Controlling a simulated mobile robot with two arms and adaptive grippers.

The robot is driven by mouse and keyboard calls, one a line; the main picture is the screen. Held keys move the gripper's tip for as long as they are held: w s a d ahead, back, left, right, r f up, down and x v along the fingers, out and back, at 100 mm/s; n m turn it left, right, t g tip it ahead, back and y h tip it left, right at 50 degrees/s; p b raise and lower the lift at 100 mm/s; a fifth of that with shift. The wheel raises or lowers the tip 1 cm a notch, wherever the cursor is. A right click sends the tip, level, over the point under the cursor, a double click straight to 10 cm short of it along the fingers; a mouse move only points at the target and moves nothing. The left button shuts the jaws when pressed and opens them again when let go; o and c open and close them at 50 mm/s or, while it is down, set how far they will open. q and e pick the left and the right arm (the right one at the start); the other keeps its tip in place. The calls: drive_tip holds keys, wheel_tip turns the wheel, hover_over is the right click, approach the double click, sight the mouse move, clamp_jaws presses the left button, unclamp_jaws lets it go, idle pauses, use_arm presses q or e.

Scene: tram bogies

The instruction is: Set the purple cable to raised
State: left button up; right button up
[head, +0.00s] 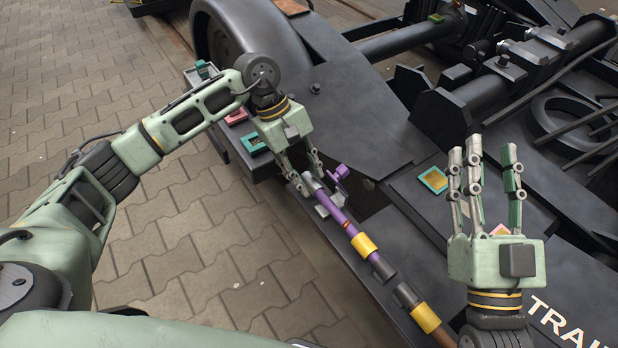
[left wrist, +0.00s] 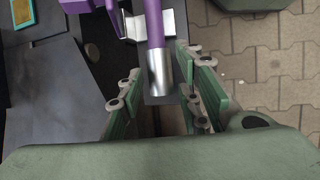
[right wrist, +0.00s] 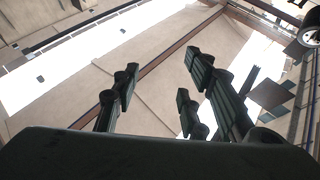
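The purple cable (head: 328,200) lies along the edge of the dark bogie frame, with a silver end and yellow and black bands further along. In the left wrist view the purple cable (left wrist: 154,25) runs into a silver bracket. Its silver end (left wrist: 158,72) sits between the fingers of my left gripper (left wrist: 155,95), which are apart on both sides and do not appear to touch it. In the head view my left gripper (head: 302,175) is at the cable's upper end. My right gripper (head: 487,185) is open and empty, fingers pointing up, above the bogie plate.
A purple clamp or handle (head: 339,175) stands beside the cable. A second cable piece with a yellow band (head: 425,318) lies lower along the edge. Paving (head: 200,250) is clear at left.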

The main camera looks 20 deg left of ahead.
use_arm(q)
drive_tip(key=shift+x, duration=0.8)
use_arm(e)
drive_tip(key=shift+s+r+t, duration=0.45)
drive_tip(key=shift+r+t, duration=0.05)
drive_tip(key=shift+r, duration=0.35)
use_arm(q)
clamp_jaws()
